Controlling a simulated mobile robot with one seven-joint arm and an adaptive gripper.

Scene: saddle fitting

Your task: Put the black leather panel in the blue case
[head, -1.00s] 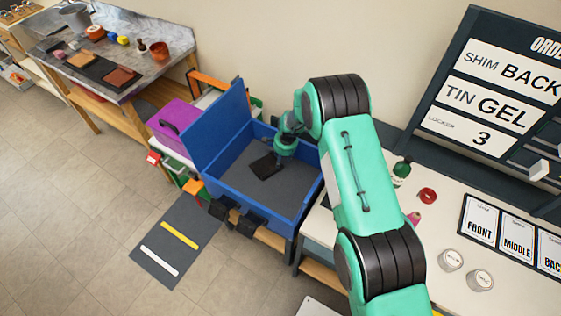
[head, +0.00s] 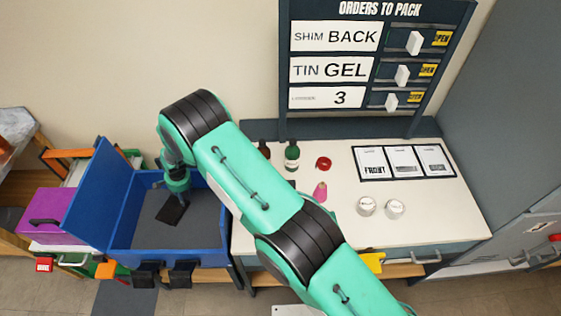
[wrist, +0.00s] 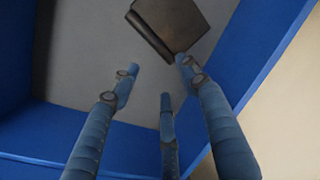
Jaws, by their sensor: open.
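The black leather panel (head: 170,215) lies in the open blue case (head: 205,257), on its grey floor. In the wrist view the dark panel (wrist: 176,22) is at the top, partly cut off by the frame edge. My gripper (head: 178,196) is inside the case, close by the panel. In the wrist view its three fingers (wrist: 160,78) are spread and hold nothing. One fingertip overlaps the panel's near edge in that view; I cannot tell whether it touches. The blue case's wall (wrist: 262,55) runs along the right side of the wrist view.
The case's raised lid (head: 92,195) stands on its left, beside a purple box (head: 45,213). My arm spans over the white table (head: 430,215) to the right. On it are a green bottle (head: 292,157), a red ring (head: 324,163) and two round tins (head: 367,206).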

